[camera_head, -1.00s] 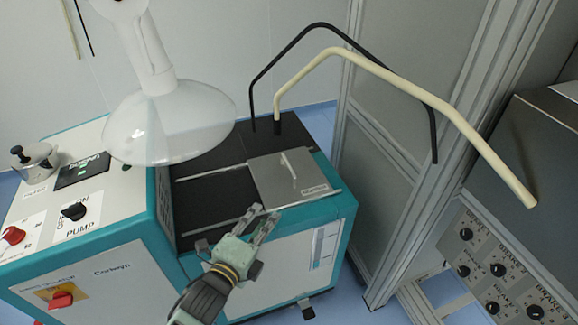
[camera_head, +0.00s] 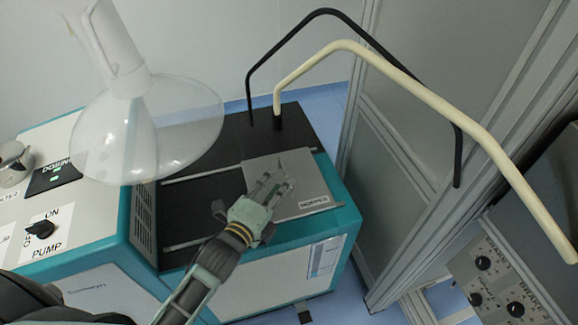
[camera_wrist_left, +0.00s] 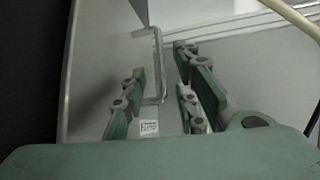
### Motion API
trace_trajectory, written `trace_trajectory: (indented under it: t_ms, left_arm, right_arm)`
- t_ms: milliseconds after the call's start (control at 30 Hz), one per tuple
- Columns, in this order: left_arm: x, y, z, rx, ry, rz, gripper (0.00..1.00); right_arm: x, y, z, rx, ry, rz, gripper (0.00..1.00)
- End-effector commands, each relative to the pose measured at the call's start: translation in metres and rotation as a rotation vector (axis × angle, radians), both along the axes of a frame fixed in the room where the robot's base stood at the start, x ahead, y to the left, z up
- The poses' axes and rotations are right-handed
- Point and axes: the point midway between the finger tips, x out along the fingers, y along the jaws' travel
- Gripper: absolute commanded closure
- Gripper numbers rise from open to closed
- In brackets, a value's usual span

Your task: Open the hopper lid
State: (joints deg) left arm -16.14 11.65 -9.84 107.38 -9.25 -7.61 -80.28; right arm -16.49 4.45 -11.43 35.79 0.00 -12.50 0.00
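The hopper lid (camera_head: 308,197) is a light grey square plate with a label, lying flat and closed on the dark top of the teal-and-white machine. Its thin metal bar handle shows in the left wrist view (camera_wrist_left: 160,62). My left gripper (camera_head: 279,181) is over the lid at the handle. In the left wrist view its fingers (camera_wrist_left: 160,75) are apart, with the handle between them; I see no clear contact. In the head view the gripper covers part of the handle. My right gripper is not in view.
A clear funnel-shaped hood (camera_head: 150,135) hangs over the machine left of the lid. A cream bent tube (camera_head: 400,88) and a black one (camera_head: 375,42) arch behind and right. Metal rails (camera_head: 205,172) border the lid. A grey framed panel (camera_head: 400,150) stands at the right.

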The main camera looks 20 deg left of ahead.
Motion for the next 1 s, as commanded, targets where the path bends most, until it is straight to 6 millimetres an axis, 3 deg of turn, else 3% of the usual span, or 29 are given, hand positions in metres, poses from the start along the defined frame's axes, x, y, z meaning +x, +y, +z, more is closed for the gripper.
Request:
trace_trajectory:
  t_ms: [300, 733, 1000]
  left_arm:
    - [0.049, -0.009, -0.006, 0.0, -0.001, 0.0, 0.72]
    - [0.06, -0.011, -0.008, 0.001, 0.0, -0.001, 0.72]
    - [0.06, -0.011, -0.008, 0.001, 0.0, -0.001, 0.96]
  right_arm:
    - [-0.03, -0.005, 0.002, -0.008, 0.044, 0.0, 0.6]
    - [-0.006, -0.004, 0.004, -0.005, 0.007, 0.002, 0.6]
    - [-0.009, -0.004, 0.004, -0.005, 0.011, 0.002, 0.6]
